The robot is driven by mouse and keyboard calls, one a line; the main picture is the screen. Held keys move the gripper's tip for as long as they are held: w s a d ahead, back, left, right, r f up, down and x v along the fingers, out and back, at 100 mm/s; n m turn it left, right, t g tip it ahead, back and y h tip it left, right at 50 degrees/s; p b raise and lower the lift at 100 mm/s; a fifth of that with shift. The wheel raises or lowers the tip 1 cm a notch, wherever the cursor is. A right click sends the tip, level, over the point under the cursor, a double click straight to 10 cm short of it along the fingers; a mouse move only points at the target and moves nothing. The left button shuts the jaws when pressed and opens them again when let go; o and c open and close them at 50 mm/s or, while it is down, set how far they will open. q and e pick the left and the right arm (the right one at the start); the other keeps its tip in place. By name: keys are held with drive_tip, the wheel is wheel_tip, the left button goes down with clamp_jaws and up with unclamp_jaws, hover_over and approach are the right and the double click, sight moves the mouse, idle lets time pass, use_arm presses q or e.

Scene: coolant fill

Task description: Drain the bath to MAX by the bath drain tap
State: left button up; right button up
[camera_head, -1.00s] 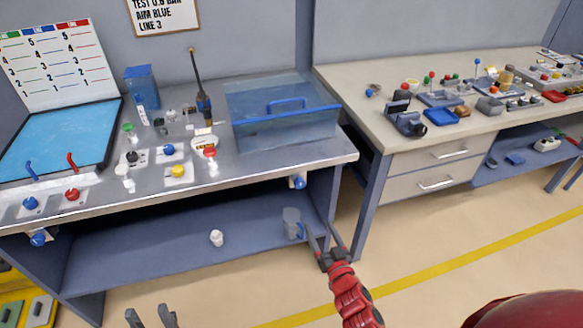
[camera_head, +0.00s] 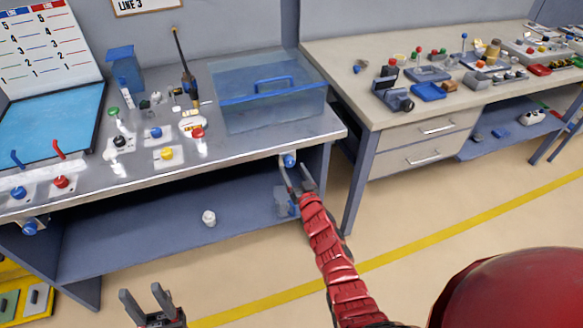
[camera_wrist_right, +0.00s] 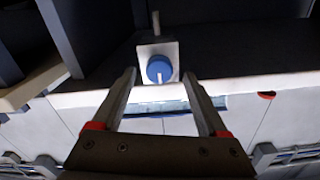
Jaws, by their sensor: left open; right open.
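The clear bath (camera_head: 270,108) with a blue rim and handle stands on the right end of the steel bench. A blue-knobbed tap (camera_head: 289,160) sits on the bench's front edge below the bath; I take it for the bath drain tap. In the right wrist view its round blue knob (camera_wrist_right: 160,69) sits on a pale plate, with a light bar across it. My right gripper (camera_head: 295,183) is open just in front of and below this tap, its fingers pointing at it, the knob showing between the fingertips. My left gripper (camera_head: 143,290) is open and empty, low in front of the bench. The bath's liquid level is hard to read.
Another blue knob (camera_head: 30,228) is on the bench's left front. Red, blue, yellow and green knobs crowd the bench top. A white cup-like item (camera_head: 209,218) and a grey-blue jug (camera_head: 286,202) are on the lower shelf. A second bench (camera_head: 340,90) stands right.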

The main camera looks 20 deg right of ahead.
drive_tip(key=shift+w+d+f, duration=0.1)
drive_tip(key=shift+w+f, duration=0.1)
drive_tip(key=shift+w, duration=0.35)
drive_tip(key=shift+w+r, duration=0.15)
drive_tip(key=shift+w, duration=0.5)
clamp_jaws()
